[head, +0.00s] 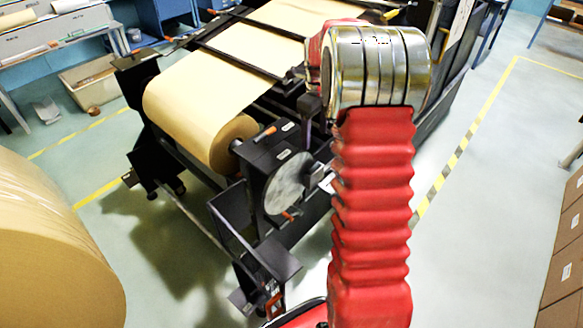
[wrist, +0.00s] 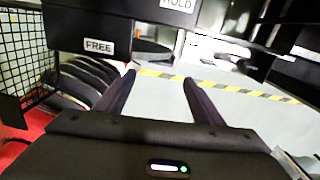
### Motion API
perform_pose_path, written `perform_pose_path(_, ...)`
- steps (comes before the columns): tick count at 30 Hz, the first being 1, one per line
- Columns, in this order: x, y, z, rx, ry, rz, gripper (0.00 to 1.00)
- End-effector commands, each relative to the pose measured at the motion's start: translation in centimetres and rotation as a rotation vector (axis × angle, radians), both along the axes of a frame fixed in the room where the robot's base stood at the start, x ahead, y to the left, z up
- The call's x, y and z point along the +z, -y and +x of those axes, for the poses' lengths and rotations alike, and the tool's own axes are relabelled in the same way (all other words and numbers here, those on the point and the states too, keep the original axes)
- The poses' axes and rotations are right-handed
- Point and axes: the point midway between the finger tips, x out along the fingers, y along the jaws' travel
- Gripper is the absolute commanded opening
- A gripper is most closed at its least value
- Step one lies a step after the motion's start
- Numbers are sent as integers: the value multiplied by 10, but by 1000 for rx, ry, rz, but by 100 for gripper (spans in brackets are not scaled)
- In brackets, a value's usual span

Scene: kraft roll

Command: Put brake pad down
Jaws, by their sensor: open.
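In the head view a grey brake disc (head: 288,184) sits on the near end of the black roll stand. A dark block (head: 314,174) is at its right edge. It may carry the brake pad, but I cannot tell the pad apart. In the wrist view my gripper (wrist: 160,80) is open, with two dark fingers spread and nothing seen between them. Ahead of it are black housings with a FREE label (wrist: 98,46) at left and a HOLD label (wrist: 178,4) at the top. My red arm hides the gripper in the head view.
A kraft roll (head: 195,125) feeds paper over the black machine. Another large roll (head: 50,250) stands at the left front. Cardboard boxes (head: 563,255) line the right edge. The pale floor between machine and boxes is clear. A wire grid (wrist: 25,50) is at left in the wrist view.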

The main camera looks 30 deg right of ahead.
Motion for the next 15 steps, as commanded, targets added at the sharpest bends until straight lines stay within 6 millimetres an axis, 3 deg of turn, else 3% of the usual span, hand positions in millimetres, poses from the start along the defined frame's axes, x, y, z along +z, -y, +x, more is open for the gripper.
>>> perform_pose_path(8,47,-44,-17,325,51,-35,62)
perform_pose_path(15,88,-92,-44,699,99,-87,62)
